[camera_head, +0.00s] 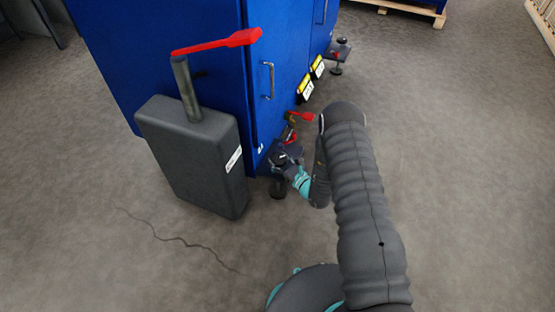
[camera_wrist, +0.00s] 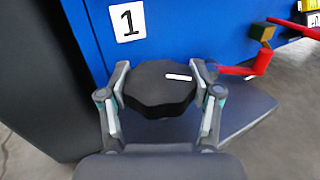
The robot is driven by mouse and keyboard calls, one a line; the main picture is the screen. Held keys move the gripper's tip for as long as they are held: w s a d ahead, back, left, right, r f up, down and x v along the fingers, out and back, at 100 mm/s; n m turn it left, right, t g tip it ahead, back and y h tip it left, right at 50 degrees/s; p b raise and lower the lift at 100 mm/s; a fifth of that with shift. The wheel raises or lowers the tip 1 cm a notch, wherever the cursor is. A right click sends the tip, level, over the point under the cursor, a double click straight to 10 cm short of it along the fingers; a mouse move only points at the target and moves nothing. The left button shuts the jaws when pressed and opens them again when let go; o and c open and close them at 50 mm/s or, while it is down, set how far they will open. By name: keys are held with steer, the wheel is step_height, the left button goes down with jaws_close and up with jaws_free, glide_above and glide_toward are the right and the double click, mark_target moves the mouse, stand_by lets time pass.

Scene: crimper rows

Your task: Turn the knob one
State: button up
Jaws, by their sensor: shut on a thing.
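The knob (camera_wrist: 160,88) is black and faceted with a white mark line on its top right, seen in the wrist view. It sits above a dark shelf (camera_wrist: 245,112) in front of a blue panel with a white label "1" (camera_wrist: 127,22). My gripper (camera_wrist: 161,92) has one finger on each side of the knob and is shut on it. In the head view my gripper (camera_head: 288,166) is at the small shelf by the blue cabinet's lower corner, and the knob is mostly hidden there.
A red-handled lever (camera_wrist: 243,69) stands just right of the knob. In the head view a grey box (camera_head: 190,155) with a red-handled post (camera_head: 218,42) stands left of my gripper by the blue cabinet (camera_head: 165,60). Another knob stand (camera_head: 338,50) is farther back. The floor at right is clear.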

steer(key=shift+f+n+g+y+b, duration=0.1)
steer(key=shift+n+g+y+b, duration=0.2)
steer(key=shift+y+b, duration=0.15)
steer(key=shift+f+n+g+y+b, duration=0.1)
steer(key=shift+n+g+y+b, duration=0.5)
steer(key=shift+g+b, duration=0.2)
steer(key=n+g+y+b, duration=0.2)
steer(key=n+g+b, duration=0.1)
steer(key=g+b, duration=0.1)
steer(key=shift+f, duration=0.1)
steer(key=n+g+y+b, duration=0.1)
steer(key=n+g+b, duration=0.1)
steer(key=g, duration=0.1)
steer(key=shift+n+g+y+b, duration=0.25)
steer(key=shift+n+g+b, duration=0.05)
steer(key=shift+g, duration=0.1)
steer(key=shift+r+n+g+b, duration=0.15)
steer(key=shift+n+g+b, duration=0.15)
steer(key=shift+n+g, duration=0.35)
steer(key=shift+r+n+g+b, duration=0.15)
steer(key=shift+n+g+b, duration=0.15)
steer(key=shift+g, duration=0.65)
steer(key=o, duration=1.1)
steer(key=shift+a, duration=0.1)
steer(key=shift+o, duration=0.2)
